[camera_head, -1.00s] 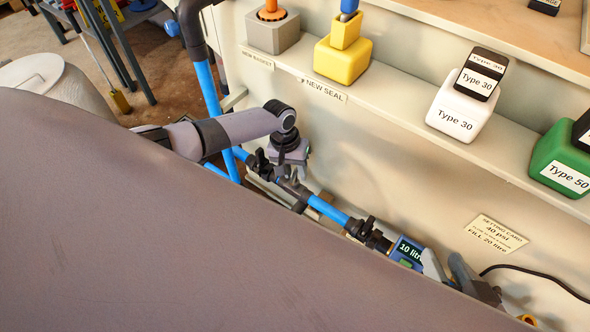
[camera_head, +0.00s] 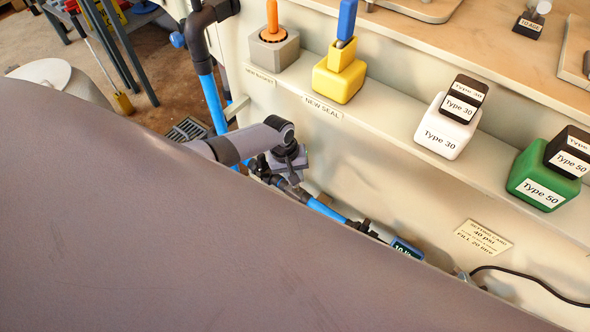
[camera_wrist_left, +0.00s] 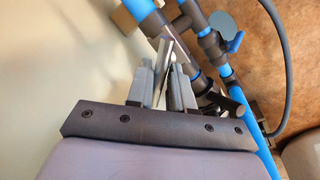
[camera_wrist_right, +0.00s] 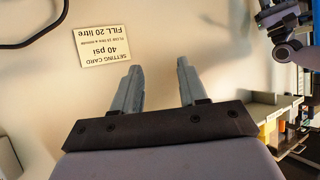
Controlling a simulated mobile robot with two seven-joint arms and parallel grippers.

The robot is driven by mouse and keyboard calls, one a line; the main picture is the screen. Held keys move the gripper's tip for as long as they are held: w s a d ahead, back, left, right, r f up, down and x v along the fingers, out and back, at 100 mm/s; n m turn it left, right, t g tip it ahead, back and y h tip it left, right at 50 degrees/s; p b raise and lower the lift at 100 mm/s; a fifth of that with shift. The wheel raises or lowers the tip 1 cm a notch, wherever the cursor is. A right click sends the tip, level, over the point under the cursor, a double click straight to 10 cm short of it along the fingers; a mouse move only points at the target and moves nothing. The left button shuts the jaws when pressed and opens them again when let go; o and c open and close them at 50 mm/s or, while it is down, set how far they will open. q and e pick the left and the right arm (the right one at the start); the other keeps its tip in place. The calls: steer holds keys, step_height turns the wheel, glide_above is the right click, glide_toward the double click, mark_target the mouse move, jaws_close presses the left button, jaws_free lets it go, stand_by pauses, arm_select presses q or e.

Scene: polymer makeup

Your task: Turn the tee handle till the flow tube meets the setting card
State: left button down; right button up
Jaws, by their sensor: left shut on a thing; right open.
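My left gripper (camera_head: 286,178) is low by the wall at the blue pipe run (camera_head: 326,209). In the left wrist view its fingers (camera_wrist_left: 167,70) are shut on a thin grey metal piece (camera_wrist_left: 163,72), which looks like the tee handle; the fingers hide part of it. The setting card (camera_head: 483,238) is on the wall and reads 40 psi, fill 20 litre; it shows upside down in the right wrist view (camera_wrist_right: 103,46). My right gripper (camera_wrist_right: 159,66) is open and empty, facing the wall below the card in that view. I cannot make out the flow tube.
A small display (camera_head: 406,249) on the pipe is partly hidden by my large grey arm link. The shelf above holds a yellow block (camera_head: 339,79), a white block (camera_head: 447,127) and a green block (camera_head: 541,181). A black cable (camera_head: 530,282) runs along the wall.

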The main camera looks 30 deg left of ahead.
arm_select(q)
steer(key=shift+a+f, duration=0.1)
steer(key=shift+a, duration=0.15)
steer(key=c, duration=1.2)
jaws_free()
steer(key=shift+s, duration=0.1)
steer(key=shift+d, duration=0.1)
steer(key=shift+r, duration=0.2)
steer(key=r+p, duration=0.1)
steer(key=r, duration=0.1)
steer(key=r+p, duration=0.2)
steer(key=a+r+p, duration=0.1)
steer(key=r, duration=0.1)
steer(key=shift+s+a+r, duration=0.1)
steer(key=shift+s+r, duration=0.25)
arm_select(e)
steer(key=d, duration=0.1)
steer(key=s+d+f, duration=0.1)
steer(key=d+m+g+h, duration=0.1)
steer(key=shift+s+d+f, duration=0.15)
steer(key=shift+s+f, duration=0.05)
steer(key=shift+s, duration=0.15)
